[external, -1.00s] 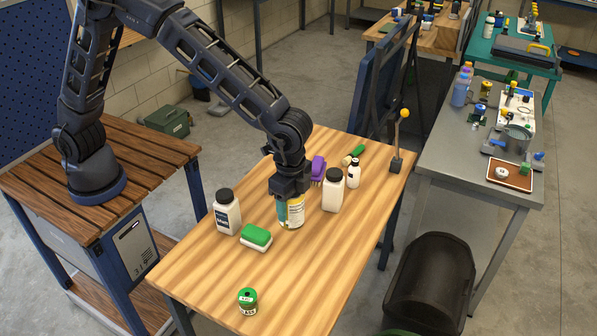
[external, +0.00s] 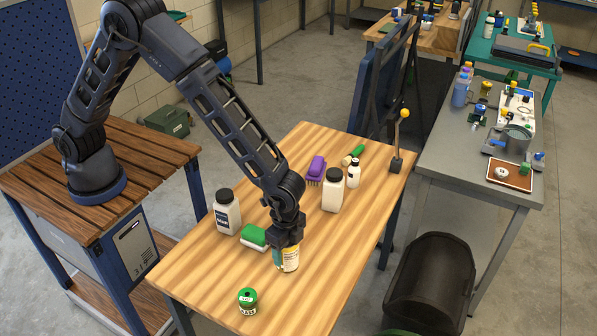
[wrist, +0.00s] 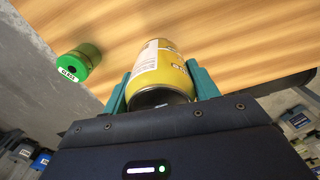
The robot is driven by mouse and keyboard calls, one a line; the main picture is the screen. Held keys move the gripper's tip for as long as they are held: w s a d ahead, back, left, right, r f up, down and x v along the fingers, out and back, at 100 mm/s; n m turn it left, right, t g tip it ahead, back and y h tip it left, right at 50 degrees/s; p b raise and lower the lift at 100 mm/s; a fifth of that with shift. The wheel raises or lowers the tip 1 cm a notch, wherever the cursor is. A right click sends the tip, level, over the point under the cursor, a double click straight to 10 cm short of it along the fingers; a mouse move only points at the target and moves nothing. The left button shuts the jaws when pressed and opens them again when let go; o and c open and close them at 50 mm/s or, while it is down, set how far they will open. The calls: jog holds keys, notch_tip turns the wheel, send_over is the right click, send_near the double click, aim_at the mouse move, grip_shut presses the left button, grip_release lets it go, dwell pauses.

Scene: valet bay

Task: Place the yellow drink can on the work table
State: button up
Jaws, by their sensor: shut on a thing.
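The yellow drink can (external: 287,261) has a pale label and is in my gripper (external: 285,250), over the front right part of the wooden work table (external: 205,278). In the wrist view the can (wrist: 160,68) sits between the two teal fingers of my gripper (wrist: 160,90), which are shut on its sides. The wooden table top (wrist: 235,40) shows behind it. I cannot tell whether the can's far end touches the table or is a little above it.
A green tin (external: 247,301) stands near the table's front edge, left of the can. A green-topped sponge (external: 253,236) and a white bottle (external: 227,212) are behind and to the left. Another white bottle (external: 333,190) and a purple brush (external: 316,170) stand farther back. Bare wood lies between can and tin.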

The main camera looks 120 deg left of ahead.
aim_at(287, 261)
jog(key=shift+f, duration=2.5)
jog(key=shift+f, duration=0.15)
jog(key=o, duration=1.2)
notch_tip(287, 261, up, 12)
jog(key=shift+r, duration=0.25)
jog(key=s+d+r+t, duration=0.1)
jog(key=s+d+r, duration=0.1)
jog(key=s+r, duration=0.9)
jog(key=s+d+r+t, duration=0.1)
jog(key=s+d+r, duration=0.1)
jog(key=s+r, duration=0.9)
jog(key=s+d+r+n+t, duration=0.1)
jog(key=s+r, duration=0.2)
jog(key=s, duration=0.9)
jog(key=s+d+r+t, duration=0.1)
jog(key=s+r, duration=0.2)
jog(key=s, duration=1)
jog(key=shift+r+n+t, duration=0.2)
jog(key=shift+n+t, duration=0.1)
jog(key=shift+n, duration=0.1)
